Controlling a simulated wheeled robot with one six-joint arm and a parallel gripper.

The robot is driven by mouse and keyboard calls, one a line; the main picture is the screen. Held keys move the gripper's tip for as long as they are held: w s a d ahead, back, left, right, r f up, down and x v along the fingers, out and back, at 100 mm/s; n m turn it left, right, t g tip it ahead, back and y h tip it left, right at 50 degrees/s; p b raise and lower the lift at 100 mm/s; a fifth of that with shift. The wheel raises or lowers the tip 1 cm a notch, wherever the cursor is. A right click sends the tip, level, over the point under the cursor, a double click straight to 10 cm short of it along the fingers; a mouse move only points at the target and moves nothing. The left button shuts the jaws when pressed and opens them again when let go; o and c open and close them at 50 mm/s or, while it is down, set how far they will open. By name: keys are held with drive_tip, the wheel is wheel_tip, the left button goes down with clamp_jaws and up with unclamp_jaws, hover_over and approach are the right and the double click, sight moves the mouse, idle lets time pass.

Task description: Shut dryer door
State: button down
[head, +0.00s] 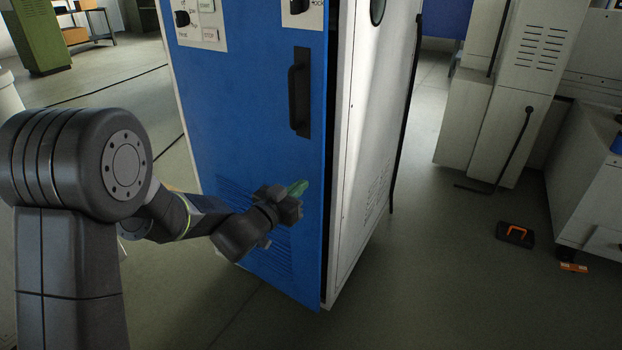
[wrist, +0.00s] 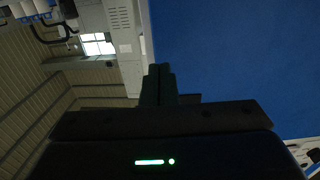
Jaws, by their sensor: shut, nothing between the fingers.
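The dryer door (head: 255,130) is a tall blue panel with a black vertical handle (head: 299,92) near its right edge. A narrow dark gap runs between the door's right edge and the white cabinet side (head: 365,150), so the door looks slightly ajar. My gripper (head: 298,188) is in front of the lower right part of the door, below the handle. It is shut and empty. I cannot tell whether its tips touch the door. In the wrist view, the shut fingers (wrist: 158,85) show beside the blue panel (wrist: 230,60).
Control knobs and labels (head: 200,20) are on the panel above. White machine cabinets (head: 520,90) stand at the right.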

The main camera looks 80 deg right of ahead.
sight(318, 171)
drive_tip(key=x, duration=0.5)
drive_tip(key=shift+s+d, duration=0.1)
drive_tip(key=shift+d, duration=0.25)
